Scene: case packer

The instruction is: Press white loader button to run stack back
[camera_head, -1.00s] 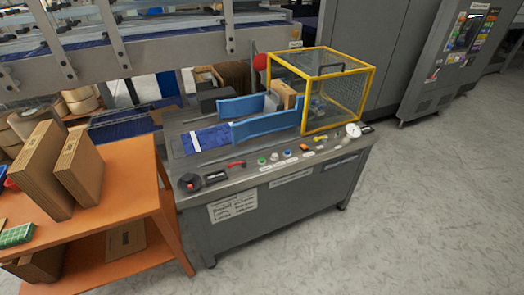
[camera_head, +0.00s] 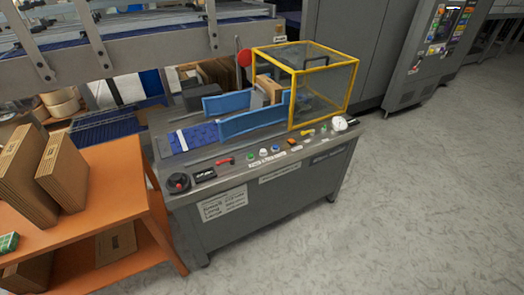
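The grey loader machine (camera_head: 270,212) stands in the middle of the head view. Along its front top edge is a row of controls. A white button (camera_head: 264,152) sits between a green button (camera_head: 251,157) and a blue button (camera_head: 276,149). Blue guide rails (camera_head: 250,122) stand behind the controls, with a brown carton piece (camera_head: 269,89) between them near the yellow-framed guard (camera_head: 322,86). Neither of my grippers shows in the view.
An orange shelf table (camera_head: 113,185) with flat carton stacks (camera_head: 62,174) stands left of the machine. A red-handled control (camera_head: 225,161) and a black knob (camera_head: 178,182) are on the panel's left. Grey floor (camera_head: 420,210) is clear at the front and right.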

